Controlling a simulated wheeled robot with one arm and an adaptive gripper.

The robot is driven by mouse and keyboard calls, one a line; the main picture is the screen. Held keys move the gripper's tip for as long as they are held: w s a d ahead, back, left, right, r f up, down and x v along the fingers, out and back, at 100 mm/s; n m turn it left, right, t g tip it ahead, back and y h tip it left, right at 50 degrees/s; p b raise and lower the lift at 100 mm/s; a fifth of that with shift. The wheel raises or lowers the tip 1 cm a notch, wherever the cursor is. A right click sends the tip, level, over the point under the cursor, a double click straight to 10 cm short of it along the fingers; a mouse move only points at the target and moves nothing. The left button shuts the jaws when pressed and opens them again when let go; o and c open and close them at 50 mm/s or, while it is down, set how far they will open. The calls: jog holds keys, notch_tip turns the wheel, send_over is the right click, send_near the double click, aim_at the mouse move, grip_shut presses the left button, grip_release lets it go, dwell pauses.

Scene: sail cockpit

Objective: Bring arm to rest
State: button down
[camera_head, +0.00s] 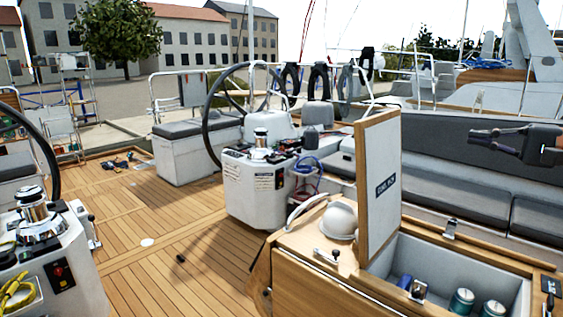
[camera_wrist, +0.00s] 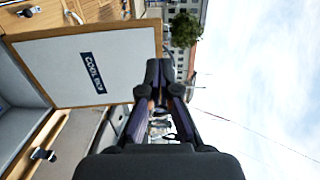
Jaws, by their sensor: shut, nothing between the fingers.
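My gripper (camera_head: 482,133) is at the right side in the head view, held level in the air above the grey bench seat and pointing left. Its fingers are shut with nothing between them. In the wrist view my gripper (camera_wrist: 159,75) shows with its fingertips together, and the picture is turned on its side. The raised lid (camera_head: 378,185) of the cool box stands upright to the left of my gripper and apart from it. The lid also shows in the wrist view (camera_wrist: 95,75) with its label.
The open cool box (camera_head: 455,270) holds several cans. A white helmet (camera_head: 340,221) lies on the wooden top left of the lid. A steering wheel (camera_head: 213,125), a winch pedestal (camera_head: 250,190) and another winch (camera_head: 36,210) stand farther left. The teak deck (camera_head: 150,215) between them is mostly clear.

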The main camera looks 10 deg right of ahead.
jog(key=w+a+f+n+g, duration=0.1)
jog(key=a+f+n+g, duration=0.15)
jog(key=a, duration=0.75)
jog(key=w+a+f+n+g, duration=0.1)
jog(key=a+f+g, duration=0.2)
jog(key=a, duration=0.6)
jog(key=s+a+f+n+g+h, duration=0.2)
jog(key=s+a+f+g, duration=0.35)
jog(key=a+f, duration=0.6)
jog(key=s+a+f+n+g+h, duration=0.2)
jog(key=s+a+f+h, duration=0.25)
jog(key=s+f, duration=0.65)
jog(key=s+d+f+n+g+h, duration=0.1)
jog(key=s+d+f+h, duration=0.1)
jog(key=s, duration=0.5)
jog(key=s+d+f+n+h, duration=0.1)
jog(key=s+d+f+h, duration=0.2)
jog(key=s+f, duration=0.3)
jog(key=shift+s+d+f+g, duration=0.2)
jog(key=shift+s+d+g, duration=0.2)
jog(key=shift+d, duration=0.3)
jog(key=shift+a, duration=0.1)
